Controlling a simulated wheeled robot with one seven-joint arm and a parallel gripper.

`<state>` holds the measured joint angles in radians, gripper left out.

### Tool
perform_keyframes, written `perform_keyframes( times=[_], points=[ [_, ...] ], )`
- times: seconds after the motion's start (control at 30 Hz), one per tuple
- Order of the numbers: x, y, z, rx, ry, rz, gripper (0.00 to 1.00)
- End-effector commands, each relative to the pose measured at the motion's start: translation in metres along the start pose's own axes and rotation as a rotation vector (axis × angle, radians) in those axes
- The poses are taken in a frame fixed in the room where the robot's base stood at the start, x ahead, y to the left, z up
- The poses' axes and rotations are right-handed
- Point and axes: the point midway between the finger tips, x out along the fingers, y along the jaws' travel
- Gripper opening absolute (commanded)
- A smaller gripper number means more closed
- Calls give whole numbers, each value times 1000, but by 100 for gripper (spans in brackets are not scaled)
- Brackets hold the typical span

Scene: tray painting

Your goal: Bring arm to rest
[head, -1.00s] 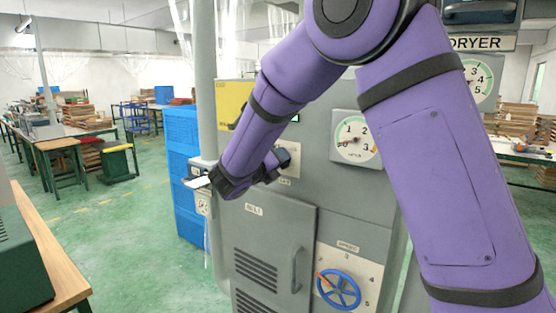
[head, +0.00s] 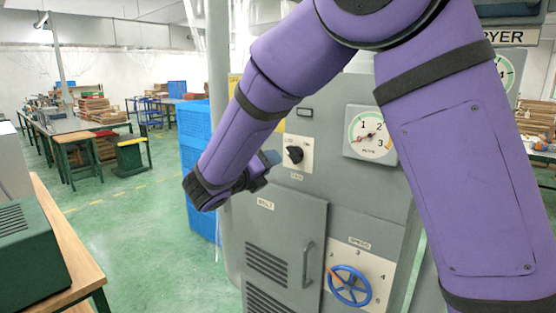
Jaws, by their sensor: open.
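My purple arm reaches down from the top of the head view and folds at the wrist, in front of the grey dryer machine (head: 290,220). My gripper (head: 268,160) is at its end, small and partly hidden by the dark wrist. It points to the right, toward the machine's front, just left of a black rotary knob (head: 295,153) on a pale plate. A gap shows between gripper and knob, and nothing is seen held. The fingers are too small to make out clearly.
The machine's front carries a round gauge (head: 370,134), a vented door with a handle (head: 308,265) and a blue handwheel (head: 348,286). Blue crates (head: 194,135) stand behind my wrist. A wooden bench (head: 60,245) with a green box is at left. Green floor between is clear.

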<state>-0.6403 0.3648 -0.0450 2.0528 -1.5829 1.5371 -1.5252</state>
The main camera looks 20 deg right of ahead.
Motion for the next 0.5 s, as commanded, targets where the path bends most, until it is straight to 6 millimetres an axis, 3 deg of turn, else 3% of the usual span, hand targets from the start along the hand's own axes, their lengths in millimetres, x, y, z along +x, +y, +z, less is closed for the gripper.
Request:
perform_keyframes(
  times=[0.17, 0.5],
  points=[
    [-10, 0, 0, -1, -1, -1, 43],
    [-10, -2, -1, 5, 5, -1, 43]
  ],
)
